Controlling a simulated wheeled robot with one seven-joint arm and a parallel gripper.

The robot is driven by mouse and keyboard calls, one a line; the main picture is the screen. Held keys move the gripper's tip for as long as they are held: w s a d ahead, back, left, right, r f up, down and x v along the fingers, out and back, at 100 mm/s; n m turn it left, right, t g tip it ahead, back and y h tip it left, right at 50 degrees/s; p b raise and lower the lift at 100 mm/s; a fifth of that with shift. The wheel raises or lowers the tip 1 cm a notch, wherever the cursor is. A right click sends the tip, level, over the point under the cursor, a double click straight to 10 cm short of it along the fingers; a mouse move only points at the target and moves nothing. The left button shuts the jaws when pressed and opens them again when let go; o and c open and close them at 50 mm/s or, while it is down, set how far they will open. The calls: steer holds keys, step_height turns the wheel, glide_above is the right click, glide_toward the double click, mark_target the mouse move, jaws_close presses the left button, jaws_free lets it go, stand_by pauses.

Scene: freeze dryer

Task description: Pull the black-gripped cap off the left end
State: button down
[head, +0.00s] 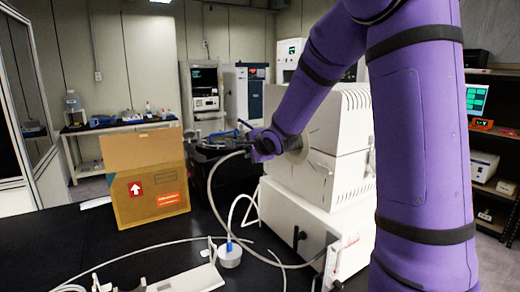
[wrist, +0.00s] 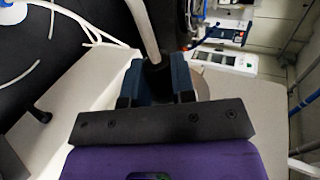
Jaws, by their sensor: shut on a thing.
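The white machine (head: 330,135) stands on the table in the head view, right of the middle. My gripper (head: 256,141) is at its left end, and my purple arm comes down over it. In the wrist view the two blue fingers of my gripper (wrist: 157,82) are shut on a black part between them, which looks like the black grip of the cap (wrist: 157,72). The rest of the cap is mostly hidden by the fingers and hose. I cannot tell whether the cap is seated or apart from the end.
An open cardboard box (head: 150,185) stands left on the black table (head: 60,235). A pale hose (head: 212,195) loops down from near my gripper. A small white round piece (head: 230,256) and white parts lie in front. The table's left front is mostly clear.

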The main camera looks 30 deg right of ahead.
steer(key=shift+w+a, duration=0.15)
steer(key=s+a, duration=0.5)
steer(key=a, duration=0.4)
steer(key=shift+s+a+f, duration=0.2)
steer(key=shift+s+a, duration=0.05)
steer(key=shift+a, duration=0.1)
stand_by(1.2)
steer(key=shift+f, duration=0.15)
step_height(320, 180, down, 33)
steer(key=shift+d+f, duration=0.15)
